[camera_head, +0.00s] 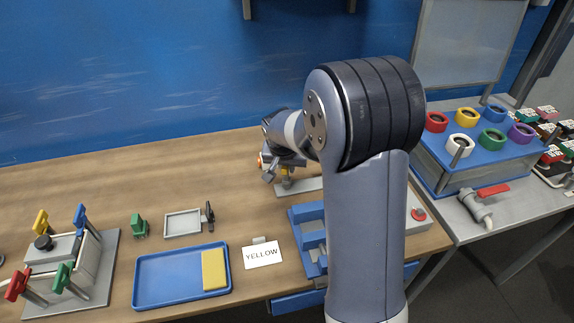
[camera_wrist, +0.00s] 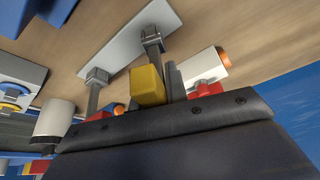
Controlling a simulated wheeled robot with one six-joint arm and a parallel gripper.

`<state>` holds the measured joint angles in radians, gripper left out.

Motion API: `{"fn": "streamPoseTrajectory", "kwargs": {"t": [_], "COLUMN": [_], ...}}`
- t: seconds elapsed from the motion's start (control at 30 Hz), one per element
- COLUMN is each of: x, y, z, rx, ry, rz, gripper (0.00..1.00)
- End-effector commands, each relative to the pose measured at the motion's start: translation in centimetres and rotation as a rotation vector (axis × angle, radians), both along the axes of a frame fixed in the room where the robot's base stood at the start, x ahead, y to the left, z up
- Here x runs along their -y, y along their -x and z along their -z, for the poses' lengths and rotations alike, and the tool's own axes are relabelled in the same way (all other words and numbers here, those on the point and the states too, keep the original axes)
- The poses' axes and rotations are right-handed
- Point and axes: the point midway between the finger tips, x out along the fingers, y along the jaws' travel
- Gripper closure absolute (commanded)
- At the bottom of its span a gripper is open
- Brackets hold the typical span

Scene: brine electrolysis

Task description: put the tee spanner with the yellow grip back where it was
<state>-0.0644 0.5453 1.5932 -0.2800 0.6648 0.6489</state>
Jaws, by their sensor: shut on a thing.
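My gripper (camera_head: 279,179) is at the back of the wooden table, low over a pale grey plate (camera_head: 305,186). In the wrist view, its two grey fingers (camera_wrist: 124,58) reach toward the same plate (camera_wrist: 135,42). The tee spanner's yellow grip (camera_wrist: 147,85) shows between the fingers, close to the dark palm; a bit of yellow (camera_head: 286,171) shows at the gripper in the head view. The gripper is shut on the spanner.
A blue tray (camera_head: 150,300) with a yellow block, a YELLOW card (camera_head: 263,255) and a blue stand (camera_head: 308,240) are nearer the front. A fixture with coloured handles (camera_head: 70,265) stands left. The table's back left is clear.

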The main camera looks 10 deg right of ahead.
Motion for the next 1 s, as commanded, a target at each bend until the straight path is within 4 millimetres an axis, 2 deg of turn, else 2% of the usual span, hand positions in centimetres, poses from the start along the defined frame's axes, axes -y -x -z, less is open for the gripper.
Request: {"fn": "streamPoseTrajectory", "kwargs": {"t": [0.27, 0.3, 0.57, 0.83, 1.0], "x": [0.0, 0.0, 0.0, 0.0, -0.2], "y": [0.0, 0.0, 0.0, 0.0, 0.3], "z": [0.3, 0.3, 0.2, 0.0, -1.3], "rx": [0.001, 0.000, 0.000, 0.000, 0.005], "ry": [0.000, 0.000, 0.000, 0.000, -0.001], "rz": [0.001, 0.001, 0.001, 0.001, 0.000], "gripper": [1.00, 0.85, 0.64, 0.64, 0.64]}}
